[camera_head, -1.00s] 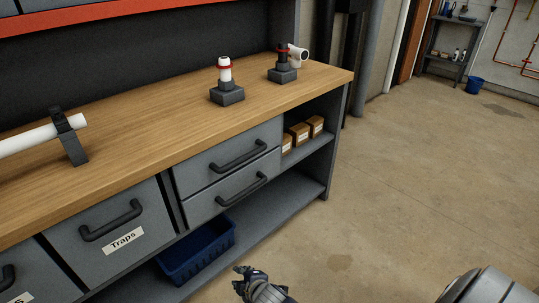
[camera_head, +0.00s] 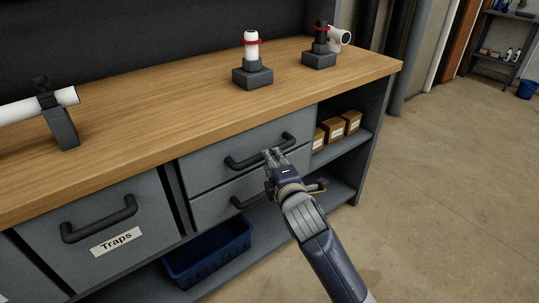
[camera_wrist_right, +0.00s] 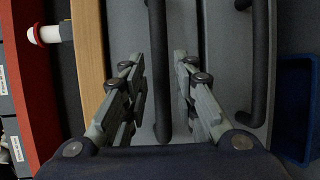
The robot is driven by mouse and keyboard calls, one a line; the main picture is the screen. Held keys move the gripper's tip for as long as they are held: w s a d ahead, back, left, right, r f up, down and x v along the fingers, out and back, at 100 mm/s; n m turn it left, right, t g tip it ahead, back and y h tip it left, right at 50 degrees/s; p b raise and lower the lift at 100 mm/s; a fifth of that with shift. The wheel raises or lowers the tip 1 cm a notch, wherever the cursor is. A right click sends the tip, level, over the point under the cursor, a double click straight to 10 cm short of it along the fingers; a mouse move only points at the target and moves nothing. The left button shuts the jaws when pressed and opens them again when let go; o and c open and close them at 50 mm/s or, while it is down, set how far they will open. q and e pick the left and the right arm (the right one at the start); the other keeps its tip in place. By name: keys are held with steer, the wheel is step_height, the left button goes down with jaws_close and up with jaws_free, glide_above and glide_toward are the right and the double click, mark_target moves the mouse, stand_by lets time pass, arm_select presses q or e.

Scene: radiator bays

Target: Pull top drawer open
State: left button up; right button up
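The top drawer (camera_head: 208,172) is a grey front under the wooden worktop, and it looks shut. Its dark bar handle (camera_head: 245,162) runs across it. My right gripper (camera_head: 274,155) is at the right part of this handle. In the right wrist view the two fingers of my right gripper (camera_wrist_right: 159,62) are spread apart, with the top handle (camera_wrist_right: 157,85) between them in the picture. I cannot tell whether they touch it. The lower drawer's handle (camera_wrist_right: 260,70) lies to the right there, and my arm partly hides the lower drawer (camera_head: 215,205). My left gripper is not in view.
The worktop (camera_head: 160,120) overhangs just above the drawer. A Traps drawer (camera_head: 90,225) is to the left, a blue bin (camera_head: 210,255) below, and small boxes (camera_head: 334,129) on the shelf at right. The floor (camera_head: 460,190) in front is clear.

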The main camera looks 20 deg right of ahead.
steer(key=w, duration=0.3)
steer(key=w+f+b, duration=0.1)
steer(key=w, duration=0.1)
steer(key=shift+w+d, duration=0.15)
steer(key=shift+w, duration=0.15)
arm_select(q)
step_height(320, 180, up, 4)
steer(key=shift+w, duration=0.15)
arm_select(e)
jaws_close()
